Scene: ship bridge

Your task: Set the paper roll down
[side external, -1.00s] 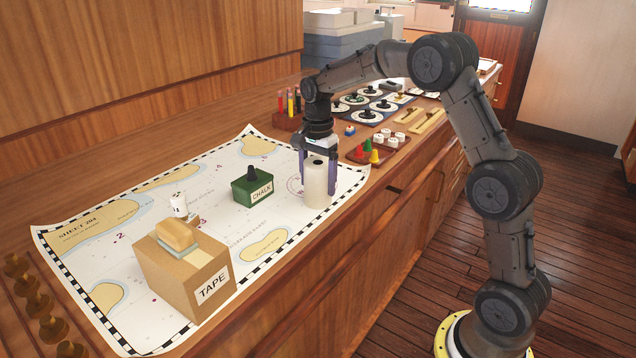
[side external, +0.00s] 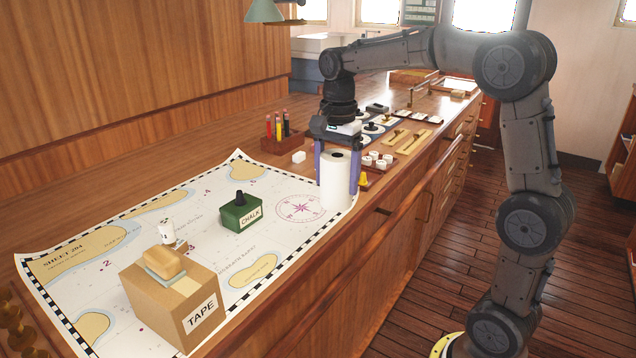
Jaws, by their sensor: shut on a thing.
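The white paper roll (side external: 337,183) stands upright between the two purple fingers of my gripper (side external: 337,180), which is shut on it. The dark hole of its core shows at the top. The roll is at the right end of the chart (side external: 215,215), to the right of the printed compass rose. I cannot tell whether its bottom touches the surface or hangs a little above it. The roll and my gripper partly hide a small tray of coloured pieces behind them.
A green chalk box (side external: 240,213) and a cardboard tape box (side external: 172,300) with a sponge on top stand on the chart. A pencil holder (side external: 281,138), white cups (side external: 377,159) and a yellow piece (side external: 363,180) are near the roll. The counter's front edge is close.

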